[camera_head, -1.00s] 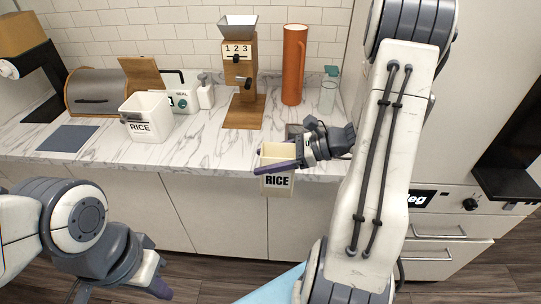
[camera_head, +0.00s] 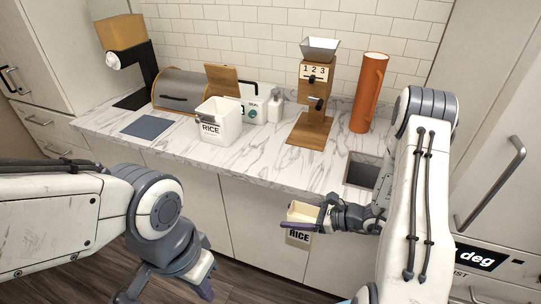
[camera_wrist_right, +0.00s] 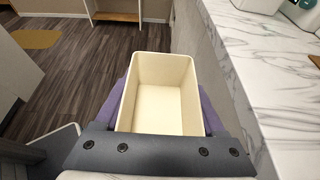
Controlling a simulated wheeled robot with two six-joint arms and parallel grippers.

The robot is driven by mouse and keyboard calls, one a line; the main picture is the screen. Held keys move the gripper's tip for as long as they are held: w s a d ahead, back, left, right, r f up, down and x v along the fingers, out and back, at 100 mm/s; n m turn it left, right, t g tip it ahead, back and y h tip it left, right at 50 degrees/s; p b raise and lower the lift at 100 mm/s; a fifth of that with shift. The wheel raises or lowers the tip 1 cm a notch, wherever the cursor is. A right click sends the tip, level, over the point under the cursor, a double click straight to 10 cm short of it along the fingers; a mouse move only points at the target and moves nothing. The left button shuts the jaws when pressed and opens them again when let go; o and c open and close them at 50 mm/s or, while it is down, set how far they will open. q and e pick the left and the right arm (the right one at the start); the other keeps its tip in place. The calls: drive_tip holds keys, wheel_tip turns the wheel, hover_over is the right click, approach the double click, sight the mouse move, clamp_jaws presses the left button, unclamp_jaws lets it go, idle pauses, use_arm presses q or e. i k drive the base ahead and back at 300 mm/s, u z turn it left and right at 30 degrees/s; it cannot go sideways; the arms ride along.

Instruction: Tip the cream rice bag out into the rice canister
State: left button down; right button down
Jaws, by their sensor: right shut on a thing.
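The cream rice bag (camera_head: 299,237), also marked RICE, is box-like. My right gripper (camera_head: 298,224) is shut on it, one purple finger along each side, holding it about upright in front of the counter edge, right of and nearer than the canister. In the right wrist view the bag (camera_wrist_right: 163,72) shows an open top and plain cream inside; I cannot tell its contents. My left gripper (camera_head: 165,293) hangs low at the front, open and empty.
A wooden grinder (camera_head: 314,95) and an orange jug (camera_head: 368,92) stand right of the canister. The counter (camera_head: 255,155) is clear between canister and sink (camera_head: 361,172).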

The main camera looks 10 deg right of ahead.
sight(227, 127)
drive_tip(key=u, duration=2.5)
drive_tip(key=k, duration=1.3)
drive_tip(key=z, duration=1.4)
drive_tip(key=i, duration=1)
